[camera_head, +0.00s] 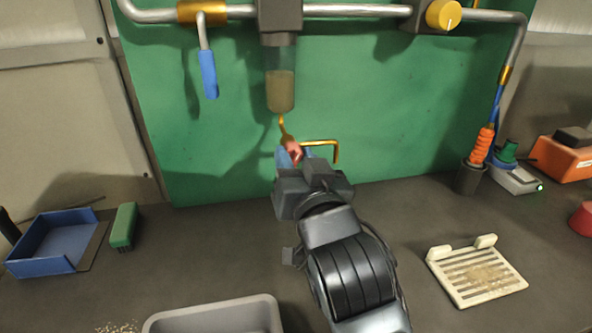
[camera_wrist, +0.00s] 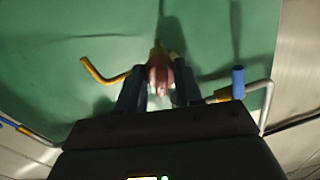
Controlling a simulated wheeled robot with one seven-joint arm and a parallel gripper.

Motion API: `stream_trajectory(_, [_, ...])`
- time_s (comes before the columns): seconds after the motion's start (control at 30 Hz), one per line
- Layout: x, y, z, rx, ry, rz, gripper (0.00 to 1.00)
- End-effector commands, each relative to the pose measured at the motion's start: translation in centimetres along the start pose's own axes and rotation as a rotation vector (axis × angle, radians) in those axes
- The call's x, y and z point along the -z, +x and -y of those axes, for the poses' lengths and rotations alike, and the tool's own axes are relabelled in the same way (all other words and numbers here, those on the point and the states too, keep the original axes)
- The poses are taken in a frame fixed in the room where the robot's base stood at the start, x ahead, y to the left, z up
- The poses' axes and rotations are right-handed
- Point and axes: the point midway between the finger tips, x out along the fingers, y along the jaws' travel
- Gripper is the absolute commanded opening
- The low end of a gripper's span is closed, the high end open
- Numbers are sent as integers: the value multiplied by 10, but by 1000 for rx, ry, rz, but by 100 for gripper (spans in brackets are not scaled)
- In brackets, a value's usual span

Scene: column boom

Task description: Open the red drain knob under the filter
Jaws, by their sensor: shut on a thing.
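The filter (camera_head: 281,86) is a clear bowl with cloudy brownish contents, hanging under a dark head on the pipe. A brass stem runs down from its bottom to the red drain knob (camera_head: 293,150). My gripper (camera_head: 291,156) is at the knob from below and in front, and it hides part of it. In the wrist view the red knob (camera_wrist: 160,76) sits between the two fingers of my gripper (camera_wrist: 160,90), which are shut on it. A bent brass pipe (camera_head: 322,143) sticks out to the right, close to the knob; it also shows at left in the wrist view (camera_wrist: 102,74).
A blue-handled lever (camera_head: 208,74) hangs left of the filter, and a yellow knob (camera_head: 443,15) is on the pipe at right. A grey tub (camera_head: 215,318), blue tray (camera_head: 55,243), green brush (camera_head: 124,226) and cream slotted plate (camera_head: 477,273) are on the bench. Bare bench lies between them.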

Motion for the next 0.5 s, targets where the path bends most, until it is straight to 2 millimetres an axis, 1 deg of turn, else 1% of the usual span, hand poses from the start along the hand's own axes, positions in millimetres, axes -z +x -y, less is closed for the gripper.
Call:
stream_trajectory(0.03, [-4,0,-1,0,43,-4,5])
stream_trajectory(0.5, [-4,0,0,-3,490,-27,5])
